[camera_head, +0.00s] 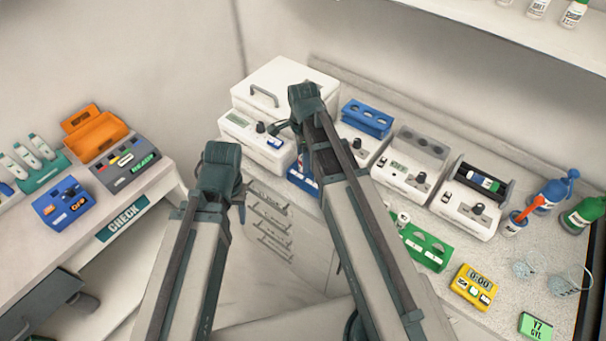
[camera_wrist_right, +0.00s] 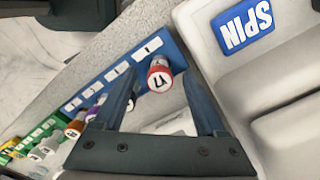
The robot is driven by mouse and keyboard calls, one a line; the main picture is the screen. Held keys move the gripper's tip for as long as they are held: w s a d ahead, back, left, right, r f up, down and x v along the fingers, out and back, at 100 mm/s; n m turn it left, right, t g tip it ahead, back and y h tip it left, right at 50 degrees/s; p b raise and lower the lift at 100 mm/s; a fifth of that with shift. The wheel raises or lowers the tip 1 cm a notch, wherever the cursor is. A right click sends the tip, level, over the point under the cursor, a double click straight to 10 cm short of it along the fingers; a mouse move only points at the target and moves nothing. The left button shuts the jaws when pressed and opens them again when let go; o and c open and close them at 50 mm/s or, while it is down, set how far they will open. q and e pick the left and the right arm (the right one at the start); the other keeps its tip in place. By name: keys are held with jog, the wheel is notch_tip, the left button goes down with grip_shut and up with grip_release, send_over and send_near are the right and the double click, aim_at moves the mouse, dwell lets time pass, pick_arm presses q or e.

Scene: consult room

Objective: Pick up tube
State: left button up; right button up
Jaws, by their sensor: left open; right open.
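A tube with a red cap (camera_wrist_right: 158,79) stands in the blue rack (camera_wrist_right: 142,62) in the right wrist view. My right gripper (camera_wrist_right: 162,88) is open, with its two fingers on either side of this tube's cap and no visible grip on it. In the head view the blue rack (camera_head: 300,180) is mostly hidden behind my right arm. My left gripper (camera_head: 240,210) is apart from the rack, low at the left, its fingers largely hidden by its own wrist. More capped tubes, one purple (camera_wrist_right: 93,113), stand further left in the wrist view.
A white machine (camera_head: 246,138) with a blue SPIN label (camera_wrist_right: 243,27) stands close beside the rack. A green rack (camera_head: 428,250), a yellow timer (camera_head: 474,288) and several white devices (camera_head: 410,160) line the right counter. An orange box (camera_head: 95,135) sits on the left counter.

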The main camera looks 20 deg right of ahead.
jog(key=shift+f, duration=0.7)
pick_arm(q)
jog(key=shift+f, duration=0.65)
pick_arm(e)
jog(key=shift+r, duration=0.1)
grip_shut()
pick_arm(q)
jog(key=shift+r, duration=0.15)
pick_arm(e)
jog(key=shift+r, duration=0.15)
notch_tip(320, 180, up, 10)
jog(key=p, duration=0.9)
jog(key=shift+p, duration=0.4)
pick_arm(q)
notch_tip(320, 180, up, 10)
pick_arm(e)
jog(key=shift+s+f, duration=0.1)
jog(key=shift+f, duration=0.1)
